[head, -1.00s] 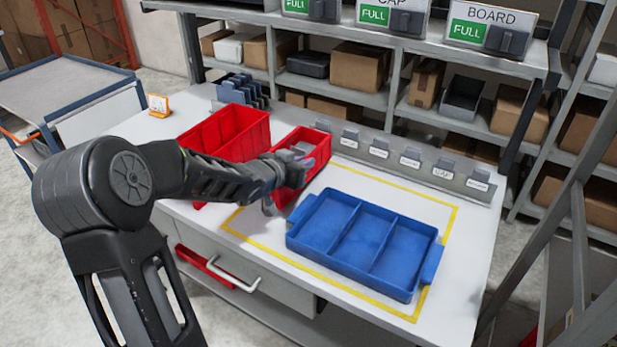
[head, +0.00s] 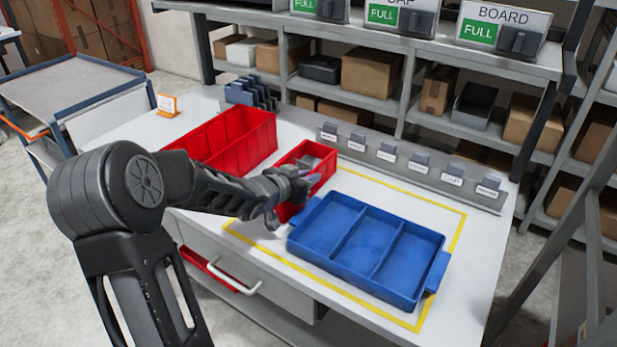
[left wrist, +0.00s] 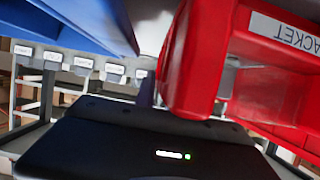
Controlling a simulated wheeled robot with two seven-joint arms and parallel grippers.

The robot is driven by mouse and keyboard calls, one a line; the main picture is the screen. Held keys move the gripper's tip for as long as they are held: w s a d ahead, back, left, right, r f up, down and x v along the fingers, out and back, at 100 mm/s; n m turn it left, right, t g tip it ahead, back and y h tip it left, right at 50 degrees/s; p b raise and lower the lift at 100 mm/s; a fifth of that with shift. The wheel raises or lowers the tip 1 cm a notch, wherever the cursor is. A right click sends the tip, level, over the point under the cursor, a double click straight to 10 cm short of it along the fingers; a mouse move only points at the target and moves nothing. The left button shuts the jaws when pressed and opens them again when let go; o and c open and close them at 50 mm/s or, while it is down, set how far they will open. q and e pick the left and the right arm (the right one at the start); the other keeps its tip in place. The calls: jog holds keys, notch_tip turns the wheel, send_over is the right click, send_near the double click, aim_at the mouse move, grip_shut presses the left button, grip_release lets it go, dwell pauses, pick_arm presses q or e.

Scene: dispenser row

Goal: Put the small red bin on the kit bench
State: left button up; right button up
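The small red bin (head: 311,158) is at the white bench (head: 440,205), between the larger red bin and the blue tray; grey parts show inside it. Whether its base touches the bench is hidden. My left gripper (head: 284,198) is at the bin's near end, its fingers looking spread apart. In the left wrist view the red bin (left wrist: 215,60) is close on the right, with a label ending in "ACKET" upside down. A dark finger (left wrist: 148,90) shows apart from its wall; the other finger is hidden. My right gripper is not in view.
A blue three-compartment tray (head: 368,250) sits inside a yellow outline. A larger red bin (head: 232,140) stands behind my forearm. A grey labelled strip (head: 420,165) runs along the back. A cart (head: 70,95) stands at left, shelves (head: 360,92) behind.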

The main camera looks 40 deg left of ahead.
pick_arm(q)
jog(key=o, duration=0.3)
jog(key=shift+r, duration=0.2)
jog(key=p+v, duration=0.2)
jog(key=v, duration=0.9)
jog(key=shift+s+r, duration=0.25)
jog(key=shift+s, duration=0.25)
jog(key=shift+d+f, duration=0.1)
